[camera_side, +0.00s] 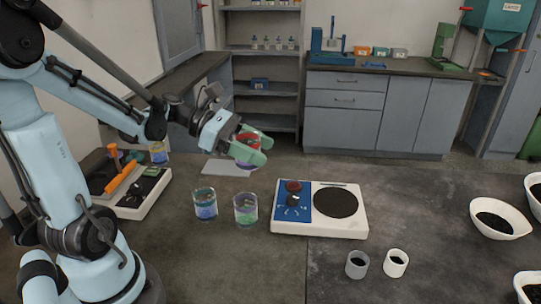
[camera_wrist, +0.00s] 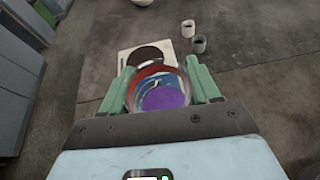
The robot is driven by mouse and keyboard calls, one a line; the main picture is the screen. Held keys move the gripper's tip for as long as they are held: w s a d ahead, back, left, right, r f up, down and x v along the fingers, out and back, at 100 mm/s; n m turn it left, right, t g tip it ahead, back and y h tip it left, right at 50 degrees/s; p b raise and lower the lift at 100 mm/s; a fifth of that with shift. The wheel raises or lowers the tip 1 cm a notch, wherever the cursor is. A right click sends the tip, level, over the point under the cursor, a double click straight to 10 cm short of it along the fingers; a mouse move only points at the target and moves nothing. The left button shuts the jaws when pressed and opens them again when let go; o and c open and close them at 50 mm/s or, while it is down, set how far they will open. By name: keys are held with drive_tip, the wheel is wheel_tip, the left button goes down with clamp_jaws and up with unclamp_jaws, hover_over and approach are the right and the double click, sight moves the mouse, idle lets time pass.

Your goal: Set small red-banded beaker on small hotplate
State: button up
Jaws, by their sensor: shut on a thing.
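The small red-banded beaker (camera_side: 248,139) is held between the green fingers of my gripper (camera_side: 260,151), which is shut on it. In the wrist view the beaker (camera_wrist: 163,99) shows its red rim band and purple contents, with a finger on each side. The hotplate (camera_side: 292,226) is white with a blue control panel and a dark round plate. It stands on the bench to the right of and below my gripper, apart from the beaker. In the wrist view the hotplate (camera_wrist: 124,56) lies beyond the beaker, which hides part of it.
A blue-banded beaker (camera_side: 204,205) and a green-banded beaker (camera_side: 245,210) stand left of the hotplate. Two small cups (camera_side: 357,265) (camera_side: 396,262) stand in front of it. White bowls (camera_side: 490,229) are at the right. The bench between hotplate and bowls is clear.

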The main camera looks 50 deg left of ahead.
drive_tip(key=shift+w, duration=0.1)
drive_tip(key=w+d+n, duration=0.1)
drive_tip(key=w+d, duration=0.4)
drive_tip(key=d, duration=0.5)
drive_tip(key=w+d, duration=0.5)
drive_tip(key=d, duration=0.5)
hover_over(343, 201)
drive_tip(key=shift+t+y, duration=0.4)
wheel_tip(343, 201, down, 7)
drive_tip(key=shift+r, duration=0.1)
drive_tip(key=shift+f, duration=2.1)
drive_tip(key=o, duration=1.1)
drive_tip(key=shift+f, duration=0.1)
